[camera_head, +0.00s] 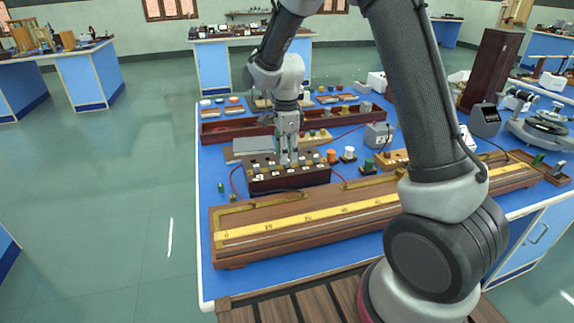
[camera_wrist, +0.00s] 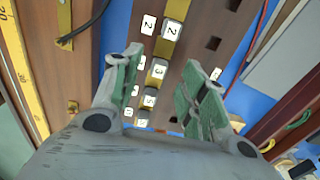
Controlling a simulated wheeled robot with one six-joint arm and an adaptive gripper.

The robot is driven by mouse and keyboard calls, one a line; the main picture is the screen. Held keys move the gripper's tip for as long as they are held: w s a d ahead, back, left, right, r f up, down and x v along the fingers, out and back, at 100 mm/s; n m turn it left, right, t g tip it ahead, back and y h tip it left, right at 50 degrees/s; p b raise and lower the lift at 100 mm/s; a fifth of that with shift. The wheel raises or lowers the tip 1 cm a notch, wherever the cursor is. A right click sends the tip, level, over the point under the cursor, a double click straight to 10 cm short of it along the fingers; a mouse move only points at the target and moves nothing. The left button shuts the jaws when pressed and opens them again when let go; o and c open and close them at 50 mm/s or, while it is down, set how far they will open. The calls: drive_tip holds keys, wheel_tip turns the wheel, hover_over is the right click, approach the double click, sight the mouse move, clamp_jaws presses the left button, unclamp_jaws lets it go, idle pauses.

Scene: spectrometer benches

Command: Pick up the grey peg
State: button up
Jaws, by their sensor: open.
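My gripper (camera_head: 287,158) points down over a dark wooden plug box (camera_head: 290,184) with numbered brass blocks on top. In the wrist view my gripper (camera_wrist: 163,62) is open, with green pads on both fingers. Nothing is visibly held.
A long wooden board with a yellow scale (camera_head: 310,218) lies in front of the box. A long red-brown tray (camera_head: 235,130) is behind it. An orange-topped terminal (camera_head: 332,156), a grey meter box (camera_head: 379,135) and thin wires are to the right. The blue bench is crowded.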

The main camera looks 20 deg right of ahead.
drive_tip(key=shift+f, duration=1.35)
drive_tip(key=c, duration=0.9)
drive_tip(key=shift+c, duration=0.2)
wheel_tip(320, 180, up, 13)
drive_tip(key=shift+w+f, duration=0.95)
drive_tip(key=shift+f, duration=1.15)
drive_tip(key=shift+w+f, duration=1)
drive_tip(key=shift+f, duration=1.1)
drive_tip(key=shift+w+f, duration=0.95)
drive_tip(key=shift+f, duration=1.15)
